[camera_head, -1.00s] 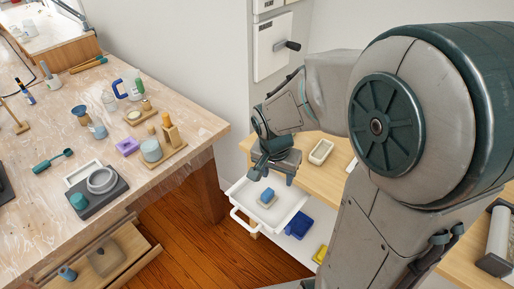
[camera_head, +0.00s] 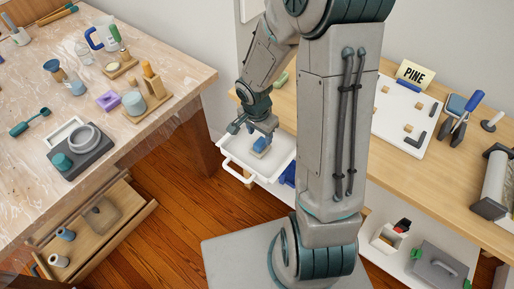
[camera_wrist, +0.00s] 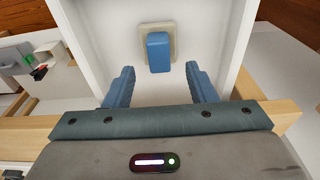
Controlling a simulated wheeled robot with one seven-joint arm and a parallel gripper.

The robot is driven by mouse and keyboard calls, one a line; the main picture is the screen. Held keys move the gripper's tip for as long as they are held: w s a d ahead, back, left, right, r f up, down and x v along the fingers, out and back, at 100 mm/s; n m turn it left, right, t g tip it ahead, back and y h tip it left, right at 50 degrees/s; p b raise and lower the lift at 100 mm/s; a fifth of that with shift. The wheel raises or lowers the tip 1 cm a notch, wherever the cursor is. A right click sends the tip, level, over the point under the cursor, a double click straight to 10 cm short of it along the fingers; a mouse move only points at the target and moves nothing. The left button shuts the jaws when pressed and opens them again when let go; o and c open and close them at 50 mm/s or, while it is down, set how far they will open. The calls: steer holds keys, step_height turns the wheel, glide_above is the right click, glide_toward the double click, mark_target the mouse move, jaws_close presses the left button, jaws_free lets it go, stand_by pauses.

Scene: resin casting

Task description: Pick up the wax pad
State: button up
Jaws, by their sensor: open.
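A beige square pad with a blue block-shaped grip on top, which I take for the wax pad (camera_head: 260,147), lies in an open white drawer (camera_head: 275,170). In the wrist view the pad (camera_wrist: 158,28) lies on the drawer floor, ahead of my fingers and near the middle. My gripper (camera_head: 252,127) hangs over the drawer, close to the pad. In the wrist view my gripper (camera_wrist: 160,70) is open, one blue finger on each side of the blue grip's near end, with gaps on both sides. Whether the fingers are at its height I cannot tell.
White drawer walls stand on both sides of my fingers. The wooden bench (camera_head: 440,185) runs to the right with a white board (camera_head: 405,125) on it. The worktable (camera_head: 150,130) at left holds several casting items. A wooden drawer (camera_head: 100,225) stands open below it.

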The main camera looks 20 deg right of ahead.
mark_target(260, 142)
step_height(260, 142, down, 5)
steer(key=shift+d+f+b, duration=0.1)
steer(key=shift+d+b, duration=0.05)
steer(key=shift+b, duration=0.3)
steer(key=c, duration=1.1)
